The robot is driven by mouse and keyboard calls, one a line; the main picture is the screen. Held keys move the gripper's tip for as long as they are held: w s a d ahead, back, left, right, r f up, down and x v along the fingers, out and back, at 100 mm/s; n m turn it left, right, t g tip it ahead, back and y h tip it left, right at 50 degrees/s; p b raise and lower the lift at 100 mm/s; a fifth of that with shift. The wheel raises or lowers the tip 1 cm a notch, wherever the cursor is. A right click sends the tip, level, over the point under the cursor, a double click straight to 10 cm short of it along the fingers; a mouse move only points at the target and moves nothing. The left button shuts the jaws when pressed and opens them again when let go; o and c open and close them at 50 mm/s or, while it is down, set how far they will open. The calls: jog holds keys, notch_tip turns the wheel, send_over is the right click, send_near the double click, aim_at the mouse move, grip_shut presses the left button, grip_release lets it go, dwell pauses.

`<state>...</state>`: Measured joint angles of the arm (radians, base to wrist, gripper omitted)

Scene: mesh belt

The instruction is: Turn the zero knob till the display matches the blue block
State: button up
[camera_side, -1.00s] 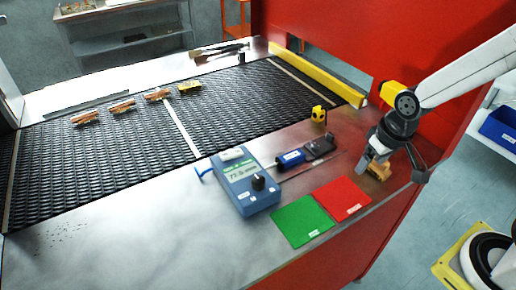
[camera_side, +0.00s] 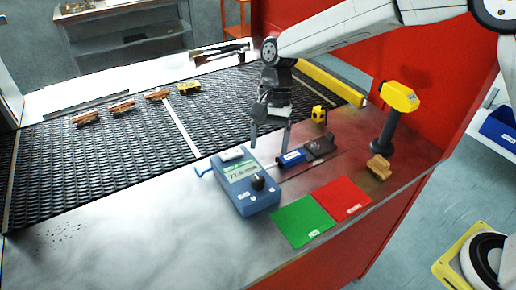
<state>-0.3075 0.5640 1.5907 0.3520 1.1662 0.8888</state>
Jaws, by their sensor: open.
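The blue meter (camera_side: 243,181) lies on the metal table in front of the mesh belt. Its display (camera_side: 239,170) shows dark digits on pale green, too small to read surely. A black knob (camera_side: 258,183) sits on its lower right part. A blue block (camera_side: 291,158) with a white label lies right of the meter, next to a dark grey holder (camera_side: 319,147). My gripper (camera_side: 270,145) is open and empty, pointing down above and behind the gap between the meter and the blue block, apart from the knob.
A green mat (camera_side: 302,222) and a red mat (camera_side: 343,198) lie in front. A yellow-headed tool (camera_side: 399,97) stands upright at right, near a wooden block (camera_side: 379,167). A small yellow item (camera_side: 319,114) sits behind. Several items lie on the belt (camera_side: 120,140).

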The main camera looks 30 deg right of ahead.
aim_at(258, 178)
jog(key=shift+w+a+r+g, duration=0.15)
jog(key=shift+a+g, duration=0.15)
jog(key=shift+a, duration=0.5)
jog(key=shift+x, duration=3.9)
grip_shut()
